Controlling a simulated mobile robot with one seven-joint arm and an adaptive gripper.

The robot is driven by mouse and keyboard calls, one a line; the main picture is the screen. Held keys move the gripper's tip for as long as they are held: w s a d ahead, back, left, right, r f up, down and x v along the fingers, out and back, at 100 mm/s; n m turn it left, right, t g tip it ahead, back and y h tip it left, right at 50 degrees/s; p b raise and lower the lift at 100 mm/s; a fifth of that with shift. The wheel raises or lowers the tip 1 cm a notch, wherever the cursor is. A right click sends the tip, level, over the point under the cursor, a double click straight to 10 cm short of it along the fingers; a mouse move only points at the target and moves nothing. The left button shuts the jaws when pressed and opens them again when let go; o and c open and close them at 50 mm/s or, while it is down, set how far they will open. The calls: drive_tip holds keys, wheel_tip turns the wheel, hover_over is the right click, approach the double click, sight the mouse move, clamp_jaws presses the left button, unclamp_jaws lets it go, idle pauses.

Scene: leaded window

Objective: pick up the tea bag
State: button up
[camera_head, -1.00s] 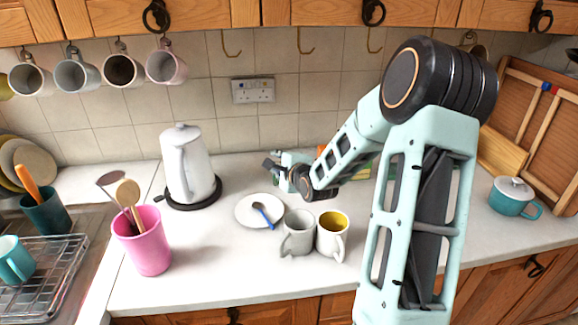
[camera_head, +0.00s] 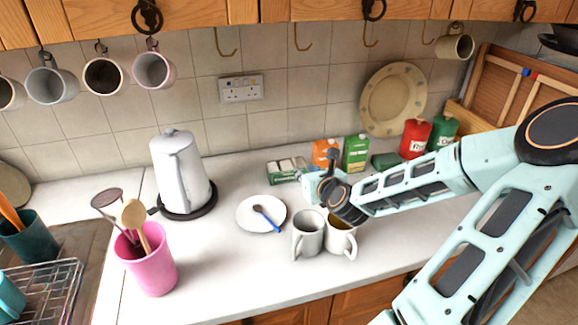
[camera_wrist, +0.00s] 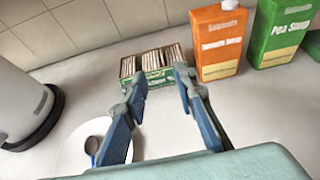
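The tea bags (camera_wrist: 151,61) stand in a row in a small open green box on the counter; no single bag stands apart. The box (camera_wrist: 155,77) is upright near the back wall and also shows in the head view (camera_head: 287,170). My gripper (camera_wrist: 156,82) is open and empty in the wrist view, its two fingers spread and pointing toward the box, one toward each side. The gap between fingertips and bags is hard to judge. In the head view my gripper (camera_head: 312,183) is small and partly hidden by my wrist.
An orange soup carton (camera_wrist: 218,42) and a green soup carton (camera_wrist: 280,35) stand right of the box. A white kettle (camera_head: 180,170) is to the left. Red and green canisters stand farther right.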

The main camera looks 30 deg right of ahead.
approach(294, 159)
drive_tip(key=shift+w+d+f, duration=0.25)
drive_tip(key=shift+w+f, duration=0.7)
drive_tip(key=shift+w, duration=0.1)
drive_tip(key=shift+r+p+x, duration=0.15)
drive_tip(key=shift+r+x, duration=0.05)
drive_tip(key=shift+x, duration=1.15)
drive_tip(key=shift+r+p+x, duration=0.15)
drive_tip(key=shift+r+x, duration=0.05)
drive_tip(key=shift+x, duration=1.15)
drive_tip(key=shift+w+d, duration=0.1)
clamp_jaws()
